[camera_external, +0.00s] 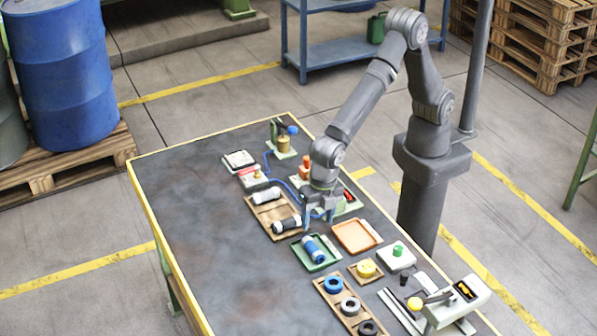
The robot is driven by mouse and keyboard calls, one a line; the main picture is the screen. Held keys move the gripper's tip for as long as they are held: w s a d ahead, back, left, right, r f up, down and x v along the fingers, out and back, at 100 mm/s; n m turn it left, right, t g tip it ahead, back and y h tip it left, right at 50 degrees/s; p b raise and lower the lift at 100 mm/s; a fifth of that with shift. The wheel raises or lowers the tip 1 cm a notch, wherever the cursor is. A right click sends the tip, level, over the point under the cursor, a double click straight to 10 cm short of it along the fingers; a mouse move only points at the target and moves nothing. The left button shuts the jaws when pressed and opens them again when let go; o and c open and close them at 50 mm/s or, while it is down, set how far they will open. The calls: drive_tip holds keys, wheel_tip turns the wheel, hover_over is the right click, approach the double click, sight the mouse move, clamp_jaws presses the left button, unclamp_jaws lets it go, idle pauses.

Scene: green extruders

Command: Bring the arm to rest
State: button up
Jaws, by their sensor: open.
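My gripper (318,215) is at the end of my grey arm, pointing down over the workbench (210,235). It is open, with its fingers low between the wooden tray with cylinders and the orange-brown tray. A green tray (304,263) with a blue cylinder (314,247) in it lies just in front of the gripper. I see nothing held between the fingers. The exact gap between the fingertips and the bench is hard to tell.
A wooden tray (259,211) holds a white cylinder (266,196) and a black-and-white one (287,224). An empty orange-brown tray (357,236) is right of the gripper. Fixtures, rings and a lever device (455,300) line the bench's right side. The bench's left part is clear.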

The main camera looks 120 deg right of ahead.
sight(314, 245)
drive_tip(key=f, duration=0.9)
drive_tip(key=shift+w, duration=0.4)
drive_tip(key=shift+w+r, duration=0.1)
drive_tip(key=shift+r, duration=0.65)
drive_tip(key=shift+f, duration=0.1)
